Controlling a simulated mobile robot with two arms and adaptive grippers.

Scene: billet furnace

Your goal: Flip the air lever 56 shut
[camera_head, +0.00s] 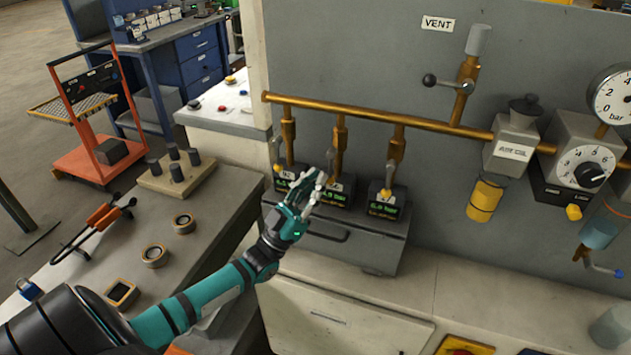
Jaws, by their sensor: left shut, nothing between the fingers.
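My left gripper (312,188) is shut and empty. It is in front of the row of black gauge boxes under the brass pipe and covers part of the middle one. Small levers sit on the brass drop pipes: a left lever (276,150) and a right lever (392,172). The middle lever is mostly hidden behind or beside my fingers. The left gauge box (285,181) and the right gauge box (386,201) have green displays. I cannot read the number 56 on any of them. Whether the fingertips touch anything is unclear. My right gripper is not in view.
A brass pipe (370,112) runs along the grey panel to a regulator (513,140) and a dial (588,168). A vent lever (432,81) sits above. The grey box (350,240) is below the gauges. A bench (225,190) with rings and pegs is at left.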

